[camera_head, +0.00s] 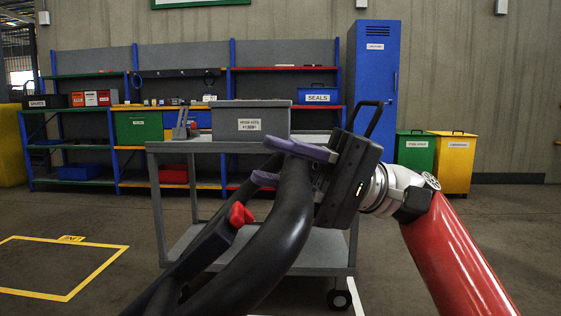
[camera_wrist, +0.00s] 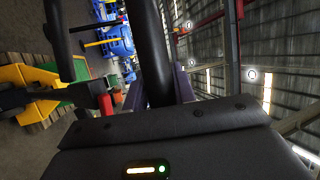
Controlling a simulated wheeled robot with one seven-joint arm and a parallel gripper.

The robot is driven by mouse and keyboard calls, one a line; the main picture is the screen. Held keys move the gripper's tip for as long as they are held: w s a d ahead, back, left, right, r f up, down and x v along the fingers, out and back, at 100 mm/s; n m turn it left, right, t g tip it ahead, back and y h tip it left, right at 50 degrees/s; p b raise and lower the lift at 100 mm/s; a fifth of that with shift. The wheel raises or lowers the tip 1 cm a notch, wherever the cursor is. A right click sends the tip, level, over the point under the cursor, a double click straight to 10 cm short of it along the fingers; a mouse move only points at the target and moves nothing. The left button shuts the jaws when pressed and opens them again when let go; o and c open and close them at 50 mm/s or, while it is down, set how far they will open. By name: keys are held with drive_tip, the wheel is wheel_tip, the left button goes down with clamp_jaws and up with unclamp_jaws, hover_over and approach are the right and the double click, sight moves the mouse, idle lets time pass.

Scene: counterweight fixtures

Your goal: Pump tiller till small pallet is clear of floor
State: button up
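The tiller's thick black loop handle (camera_head: 275,230) rises from the bottom of the head view, with a red lever (camera_head: 240,215) on its inner part. My gripper (camera_head: 282,162) has purple fingers on either side of the handle's upper bar. In the wrist view the black bar (camera_wrist: 152,45) runs between the fingers, which look closed against it. The red lever (camera_wrist: 105,103) also shows there. Wooden slats, apparently a pallet (camera_wrist: 38,118), lie at the left of the wrist view under yellow and green things. Whether they touch the floor cannot be told. The pallet is not visible in the head view.
A grey wheeled cart (camera_head: 190,146) with a grey bin (camera_head: 250,121) stands just beyond the tiller. Shelves, a blue locker (camera_head: 373,75), a green bin (camera_head: 414,152) and a yellow bin (camera_head: 453,160) line the wall. A yellow floor outline (camera_head: 65,297) is empty at left.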

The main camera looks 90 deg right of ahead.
drive_tip(key=o, duration=0.4)
